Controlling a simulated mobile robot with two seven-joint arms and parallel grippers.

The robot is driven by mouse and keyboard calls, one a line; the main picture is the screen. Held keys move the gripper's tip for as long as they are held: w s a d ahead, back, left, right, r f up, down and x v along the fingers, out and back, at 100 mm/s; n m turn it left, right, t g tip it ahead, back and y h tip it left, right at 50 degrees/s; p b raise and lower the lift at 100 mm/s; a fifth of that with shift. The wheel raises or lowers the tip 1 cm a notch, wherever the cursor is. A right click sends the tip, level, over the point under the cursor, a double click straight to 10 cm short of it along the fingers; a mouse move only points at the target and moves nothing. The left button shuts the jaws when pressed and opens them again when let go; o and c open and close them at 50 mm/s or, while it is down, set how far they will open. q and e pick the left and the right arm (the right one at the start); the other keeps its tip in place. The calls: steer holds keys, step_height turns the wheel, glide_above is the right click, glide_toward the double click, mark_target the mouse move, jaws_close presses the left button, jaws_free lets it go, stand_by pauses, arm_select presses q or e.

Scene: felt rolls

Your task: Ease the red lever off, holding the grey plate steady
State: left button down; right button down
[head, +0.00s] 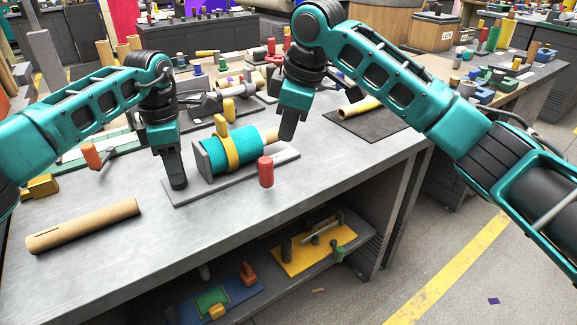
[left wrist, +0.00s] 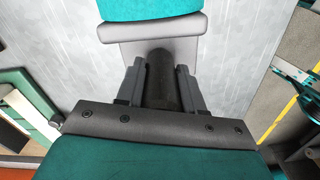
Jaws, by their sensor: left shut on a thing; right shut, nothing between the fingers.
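The grey plate (head: 240,190) lies on the bench and carries a teal felt roll (head: 219,153) with a yellow strap (head: 230,147) around it. The red lever (head: 265,172) stands upright at the plate's front edge, to the right of the roll; its foot is hard to make out. My left gripper (head: 179,186) is down at the plate's left end. In the left wrist view its fingers (left wrist: 158,82) close around a dark post at the end of the plate (left wrist: 150,47). My right gripper (head: 287,138) is shut and empty, above and behind the lever, beside the roll's cardboard core.
A cardboard tube (head: 85,225) lies at the front left. An orange-handled tool (head: 92,156) and a yellow block (head: 40,187) are further left. Another tube (head: 360,106) rests on a dark mat behind right. The bench front right of the plate is clear.

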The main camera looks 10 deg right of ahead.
arm_select(q)
steer(key=shift+f, duration=0.1)
steer(key=c, duration=0.6)
jaws_free()
steer(key=shift+o, duration=0.3)
steer(key=o, duration=0.5)
steer(key=shift+o, duration=0.2)
steer(key=shift+r+p, duration=1.45)
steer(key=shift+r, duration=0.15)
